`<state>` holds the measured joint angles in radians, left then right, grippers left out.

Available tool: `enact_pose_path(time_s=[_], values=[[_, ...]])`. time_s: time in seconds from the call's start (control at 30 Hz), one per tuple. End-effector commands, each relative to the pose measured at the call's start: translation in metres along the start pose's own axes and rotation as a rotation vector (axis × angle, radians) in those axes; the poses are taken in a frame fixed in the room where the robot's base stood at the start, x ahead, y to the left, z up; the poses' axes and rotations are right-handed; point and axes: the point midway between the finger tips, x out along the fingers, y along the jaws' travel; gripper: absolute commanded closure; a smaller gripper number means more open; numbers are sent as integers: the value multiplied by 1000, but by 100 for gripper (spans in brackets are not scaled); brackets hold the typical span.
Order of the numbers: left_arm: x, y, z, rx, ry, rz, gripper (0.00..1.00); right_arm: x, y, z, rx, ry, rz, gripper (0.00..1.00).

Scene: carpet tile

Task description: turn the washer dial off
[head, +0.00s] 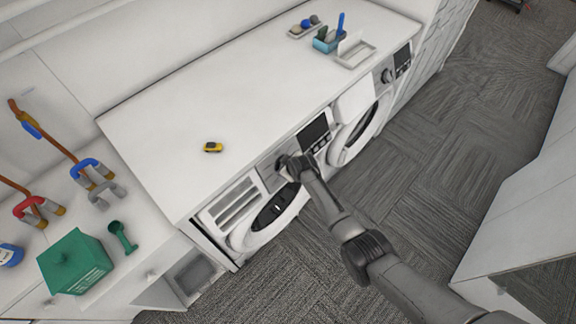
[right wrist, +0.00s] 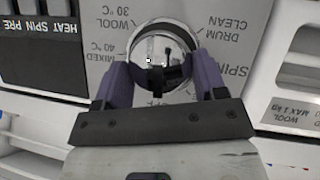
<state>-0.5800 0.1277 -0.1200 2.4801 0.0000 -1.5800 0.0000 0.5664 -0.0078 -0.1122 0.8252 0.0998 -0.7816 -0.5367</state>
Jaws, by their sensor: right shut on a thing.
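The washer (head: 233,205) stands under the white counter in the head view, with its round door below the control panel. The washer dial (right wrist: 160,58) is a shiny chrome knob in the right wrist view, ringed by printed labels such as "WOOL 30°C", "MIXED 40°C", "SPIN" and "DRUM CLEAN". My right gripper (right wrist: 160,85) is shut on the dial, one purple finger on each side of it. My left gripper is not in view.
A second machine with a round door (head: 357,134) stands to the right. A green box (head: 75,262) and garden tools are at left. The carpet floor (head: 420,180) in front is clear.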

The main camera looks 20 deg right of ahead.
Motion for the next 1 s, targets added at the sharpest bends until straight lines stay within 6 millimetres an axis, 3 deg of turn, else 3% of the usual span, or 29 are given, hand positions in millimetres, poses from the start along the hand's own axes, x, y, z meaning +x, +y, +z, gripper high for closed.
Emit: enact_pose_path(time_s=[0.8,0.83,1.0], values=[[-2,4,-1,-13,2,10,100,1,1,1,93,-6,-55,59],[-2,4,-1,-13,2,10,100,1,1,1,93,-6,-55,34],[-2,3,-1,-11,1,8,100,1,1,1,93,-6,-55,18]])
